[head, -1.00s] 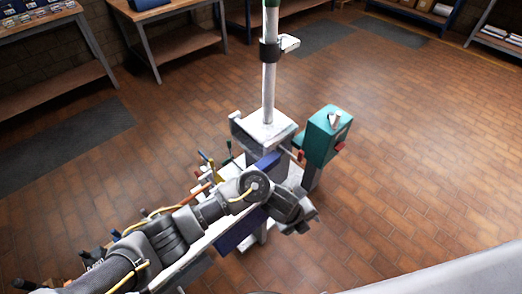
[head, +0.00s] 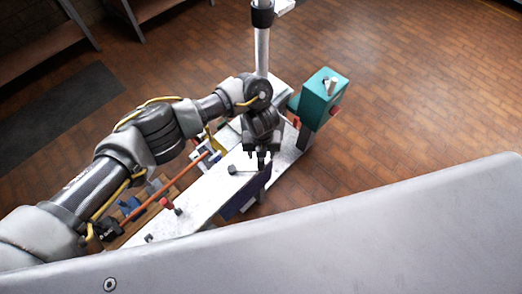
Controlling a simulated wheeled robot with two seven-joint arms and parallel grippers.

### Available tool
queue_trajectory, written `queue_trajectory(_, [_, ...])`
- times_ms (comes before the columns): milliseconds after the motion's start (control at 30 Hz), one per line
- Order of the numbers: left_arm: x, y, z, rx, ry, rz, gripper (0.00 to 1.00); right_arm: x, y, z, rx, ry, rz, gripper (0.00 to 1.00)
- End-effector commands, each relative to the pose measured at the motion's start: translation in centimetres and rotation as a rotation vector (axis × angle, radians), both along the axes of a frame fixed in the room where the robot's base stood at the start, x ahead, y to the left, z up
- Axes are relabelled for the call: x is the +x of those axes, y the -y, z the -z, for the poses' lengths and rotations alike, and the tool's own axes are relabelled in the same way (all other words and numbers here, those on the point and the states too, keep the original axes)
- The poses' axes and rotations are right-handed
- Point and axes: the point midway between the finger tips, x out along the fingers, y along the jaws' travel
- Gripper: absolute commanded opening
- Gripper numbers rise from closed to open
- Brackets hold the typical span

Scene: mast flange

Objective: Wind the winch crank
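My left arm comes in from the left. Its dark gripper (head: 261,161) points down over the white bench top (head: 205,190), close to a small dark knob (head: 232,170). The fingertips are small and dark, so I cannot tell whether they are open or touch anything. I cannot clearly make out a winch crank; it may be hidden under the gripper or wrist. A teal box (head: 318,100) with a pale lever on top and red parts at its sides stands beyond the gripper, to the right. My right gripper is not in view.
A pale upright mast (head: 262,50) with a black collar (head: 262,14) rises behind the wrist. An orange rod (head: 165,190) and a red-topped clamp (head: 168,205) lie near my forearm. A blue panel (head: 243,198) is at the bench's near side. The brick floor at right is clear.

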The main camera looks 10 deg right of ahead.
Motion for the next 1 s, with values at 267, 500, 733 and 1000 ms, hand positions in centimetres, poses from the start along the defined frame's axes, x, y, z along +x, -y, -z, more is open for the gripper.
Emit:
queue_trajectory(267, [0.0,-0.1,3.0,-0.001,0.0,-0.003,0.51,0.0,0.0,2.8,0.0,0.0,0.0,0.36])
queue_trajectory(500, [0.0,-0.1,5.4,-0.001,0.0,-0.003,0.51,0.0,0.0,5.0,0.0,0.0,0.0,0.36])
queue_trajectory(733, [0.0,-0.1,6.9,-0.001,0.001,-0.002,0.48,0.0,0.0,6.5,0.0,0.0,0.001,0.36])
queue_trajectory(1000, [0.0,-0.1,6.7,-0.001,0.0,-0.002,0.13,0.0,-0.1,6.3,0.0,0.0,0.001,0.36])
